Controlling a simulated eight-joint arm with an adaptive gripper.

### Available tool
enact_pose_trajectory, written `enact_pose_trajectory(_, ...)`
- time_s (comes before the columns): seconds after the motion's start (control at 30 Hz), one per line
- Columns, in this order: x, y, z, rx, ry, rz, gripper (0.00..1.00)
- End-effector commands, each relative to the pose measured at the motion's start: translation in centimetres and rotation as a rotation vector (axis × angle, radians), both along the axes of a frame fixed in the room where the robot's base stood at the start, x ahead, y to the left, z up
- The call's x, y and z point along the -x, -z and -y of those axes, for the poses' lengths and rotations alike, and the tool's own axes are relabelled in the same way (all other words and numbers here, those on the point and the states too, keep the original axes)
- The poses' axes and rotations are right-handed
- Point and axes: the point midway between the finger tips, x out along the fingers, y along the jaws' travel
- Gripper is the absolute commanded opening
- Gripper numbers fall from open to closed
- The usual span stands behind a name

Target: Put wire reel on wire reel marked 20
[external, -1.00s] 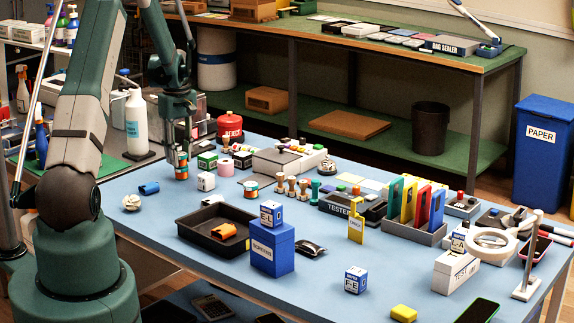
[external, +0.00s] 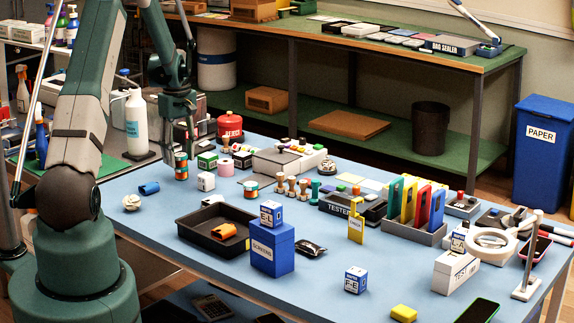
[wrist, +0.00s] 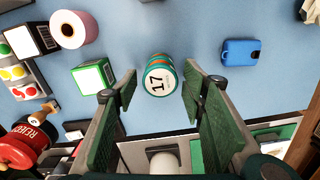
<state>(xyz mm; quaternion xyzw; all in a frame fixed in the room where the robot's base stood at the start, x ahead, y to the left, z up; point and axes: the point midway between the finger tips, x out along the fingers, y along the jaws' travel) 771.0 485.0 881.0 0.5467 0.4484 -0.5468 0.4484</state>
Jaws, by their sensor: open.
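A wire reel marked 17 (wrist: 160,78), with orange and green bands, shows between the open fingers of my gripper (wrist: 157,88) in the wrist view. In the external view it tops an upright orange-and-green stack (external: 181,167) on the blue table, which looks like two reels, one on the other. The number on the lower reel cannot be read. My gripper (external: 180,149) is open and empty just above the stack. Another orange-and-green reel (external: 251,187) stands alone to the right; its number cannot be read.
A green-and-white box (external: 207,160), a pink roll (external: 226,167) and a white box (external: 206,181) stand close to the right of the stack. A blue item (external: 149,188) lies to the front left. A black tray (external: 192,235) is nearer the front.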

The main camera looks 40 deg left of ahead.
Motion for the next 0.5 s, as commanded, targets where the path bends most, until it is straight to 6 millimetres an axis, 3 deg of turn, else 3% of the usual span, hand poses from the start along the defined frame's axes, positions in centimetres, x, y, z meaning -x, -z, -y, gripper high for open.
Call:
enact_pose_trajectory(0.27,0.0,-3.2,0.0,0.0,0.0,0.0,0.41)
enact_pose_trajectory(0.5,0.0,-7.2,0.0,0.0,0.0,0.0,0.41)
